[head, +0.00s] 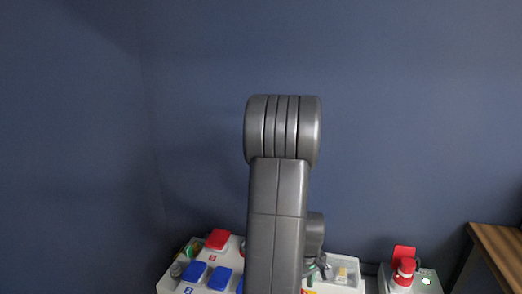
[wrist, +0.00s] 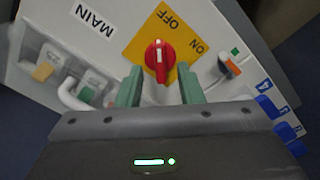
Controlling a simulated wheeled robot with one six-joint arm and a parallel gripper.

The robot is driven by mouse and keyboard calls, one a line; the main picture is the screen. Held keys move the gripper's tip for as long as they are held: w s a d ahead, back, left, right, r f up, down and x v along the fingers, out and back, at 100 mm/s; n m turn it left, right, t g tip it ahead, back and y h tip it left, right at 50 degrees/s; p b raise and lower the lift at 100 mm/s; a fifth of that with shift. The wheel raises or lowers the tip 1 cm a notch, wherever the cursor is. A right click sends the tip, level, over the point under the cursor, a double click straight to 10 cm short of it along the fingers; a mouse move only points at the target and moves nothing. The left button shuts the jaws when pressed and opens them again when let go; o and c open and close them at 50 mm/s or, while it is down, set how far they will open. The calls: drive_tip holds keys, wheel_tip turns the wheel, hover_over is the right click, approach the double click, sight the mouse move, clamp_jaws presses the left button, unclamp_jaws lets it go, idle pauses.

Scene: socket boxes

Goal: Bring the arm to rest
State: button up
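My arm rises in the middle of the head view, and it hides part of the boxes behind it. My gripper (wrist: 160,88) shows in the wrist view with its two green fingers apart. The switch sits on a yellow plate (wrist: 178,22) marked OFF and ON. I cannot tell whether the fingers touch the switch. The gripper itself is not clearly seen in the head view.
A panel with red (head: 217,239) and blue (head: 195,271) covers stands at the lower left in the head view. A box with a red knob (head: 404,270) and a wooden table (head: 499,250) are at the right. Blue wall fills the back.

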drive_tip(key=shift+f, duration=1.05)
drive_tip(key=shift+r, duration=0.15)
